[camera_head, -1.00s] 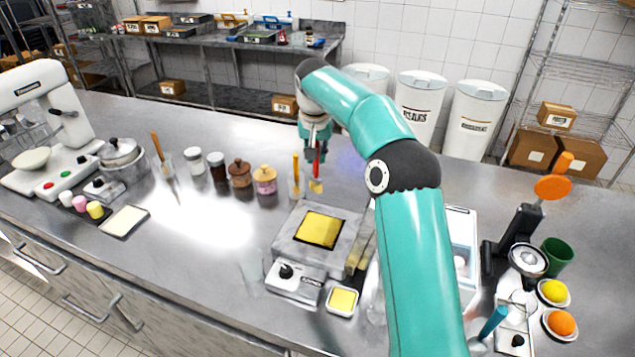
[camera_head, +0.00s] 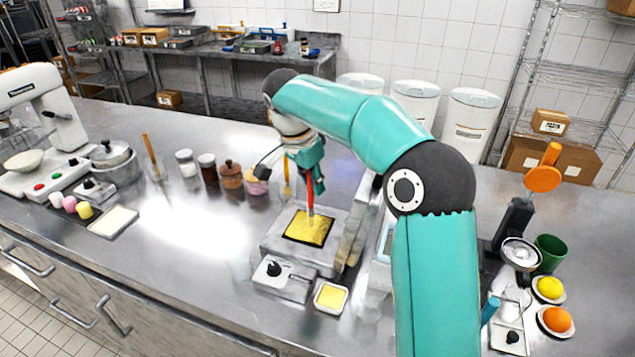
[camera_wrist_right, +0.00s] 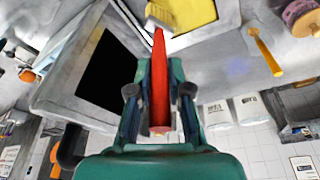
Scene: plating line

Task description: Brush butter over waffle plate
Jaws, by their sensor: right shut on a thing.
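My right gripper (camera_head: 310,188) is shut on the red handle of a brush (camera_head: 311,208), held with its head down over the waffle plate. The brush also shows in the right wrist view (camera_wrist_right: 160,75), its pale head at the edge of the yellow surface. The waffle plate (camera_head: 322,230) is a square yellow surface on the grey waffle iron (camera_head: 272,241). I cannot tell for sure whether the bristles touch it. A small square dish of yellow butter (camera_head: 331,297) sits in front of the iron. My left gripper is not in view.
An orange-handled tool (camera_head: 286,180) stands in a clear holder behind the iron. Several jars (camera_head: 231,174) line the counter to the left. The raised lid (camera_head: 352,236) is close on the right. Open steel counter (camera_head: 195,235) lies left of the iron.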

